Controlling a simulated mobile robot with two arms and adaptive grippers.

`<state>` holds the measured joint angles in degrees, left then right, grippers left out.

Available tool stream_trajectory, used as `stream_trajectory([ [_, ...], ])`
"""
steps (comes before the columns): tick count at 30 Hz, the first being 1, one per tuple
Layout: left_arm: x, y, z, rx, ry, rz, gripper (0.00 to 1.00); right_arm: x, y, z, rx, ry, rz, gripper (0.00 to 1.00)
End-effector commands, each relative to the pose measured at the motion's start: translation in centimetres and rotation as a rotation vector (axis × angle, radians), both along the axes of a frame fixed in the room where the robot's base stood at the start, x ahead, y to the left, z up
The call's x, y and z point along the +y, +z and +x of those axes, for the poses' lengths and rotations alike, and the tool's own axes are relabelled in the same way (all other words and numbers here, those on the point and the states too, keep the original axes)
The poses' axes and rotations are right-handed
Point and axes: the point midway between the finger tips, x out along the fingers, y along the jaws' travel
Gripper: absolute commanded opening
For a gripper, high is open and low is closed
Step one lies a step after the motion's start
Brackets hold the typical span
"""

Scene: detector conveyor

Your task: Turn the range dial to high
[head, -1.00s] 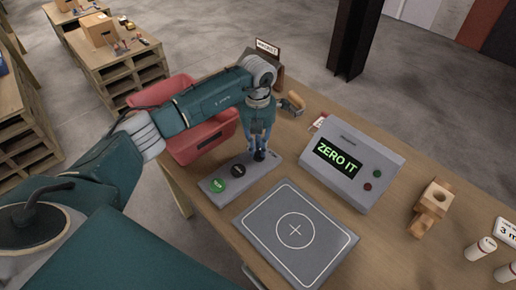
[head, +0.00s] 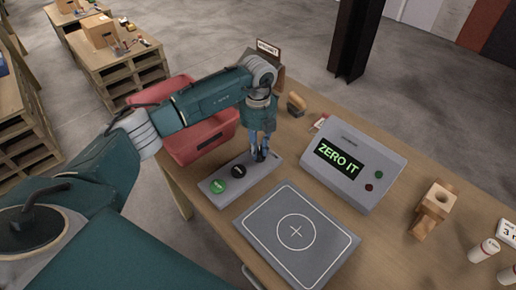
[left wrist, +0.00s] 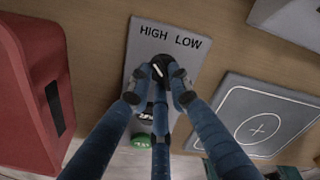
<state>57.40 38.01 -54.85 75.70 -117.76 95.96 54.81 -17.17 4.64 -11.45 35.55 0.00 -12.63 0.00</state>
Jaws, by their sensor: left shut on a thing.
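The range dial (left wrist: 160,68) is a black knob on a grey control box (left wrist: 138,52). In the left wrist view, HIGH is printed above its left side and LOW above its right. A white mark on the knob slants, its upper end leaning left toward HIGH. My left gripper (left wrist: 159,88) is shut on the dial, its blue fingers around it. In the head view the gripper (head: 261,157) points down over the far end of the control box (head: 215,188), and its fingers largely hide the dial. My right gripper is not in view.
A green button (head: 218,186) and a black button (head: 238,171) sit on the same box. A grey plate (head: 265,245) with a cross lies close by. A display unit (head: 378,165) reads ZERO IT.

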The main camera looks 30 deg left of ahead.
Motion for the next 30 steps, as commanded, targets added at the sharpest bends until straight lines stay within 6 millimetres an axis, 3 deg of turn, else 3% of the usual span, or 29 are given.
stream_trajectory([
  [11,0.1,0.3,0.3,-0.009,0.007,0.0,0.0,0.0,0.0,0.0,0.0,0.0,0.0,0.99],
  [12,0.1,0.3,0.3,-0.009,0.007,0.0,0.26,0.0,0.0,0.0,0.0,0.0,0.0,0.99],
  [14,0.1,0.3,0.3,-0.009,0.007,0.0,0.38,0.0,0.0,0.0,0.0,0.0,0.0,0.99],
  [24,0.0,0.4,0.1,-0.004,0.004,0.0,0.38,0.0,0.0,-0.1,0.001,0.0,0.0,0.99],
  [30,0.0,3.1,0.2,-0.009,0.003,0.0,0.38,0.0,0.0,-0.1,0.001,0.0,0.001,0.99],
])
